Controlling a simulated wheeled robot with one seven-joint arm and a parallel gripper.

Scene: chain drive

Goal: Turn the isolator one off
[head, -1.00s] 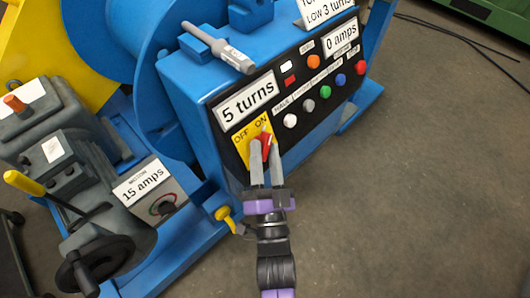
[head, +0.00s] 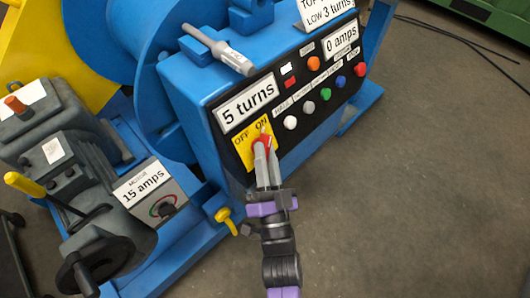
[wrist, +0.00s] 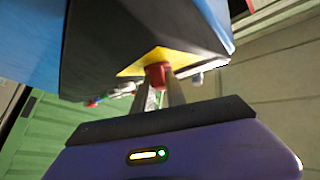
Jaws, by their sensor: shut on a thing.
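The isolator is a red handle (head: 263,138) on a yellow plate (head: 246,150) marked OFF at left and ON at right, low on the black panel. The handle's tip points up toward ON. My gripper (head: 264,150) is shut on the red handle, a finger on each side. In the wrist view the red handle (wrist: 157,75) sits between the fingers against the yellow plate (wrist: 172,55). The fingers hide part of the handle and the plate's lower edge.
The panel (head: 300,95) carries several coloured buttons close by at right and a "5 turns" display (head: 248,103) above. A yellow lever (head: 226,219) juts out at lower left of my gripper. The grey motor unit (head: 80,170) stands left. Open floor lies at right.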

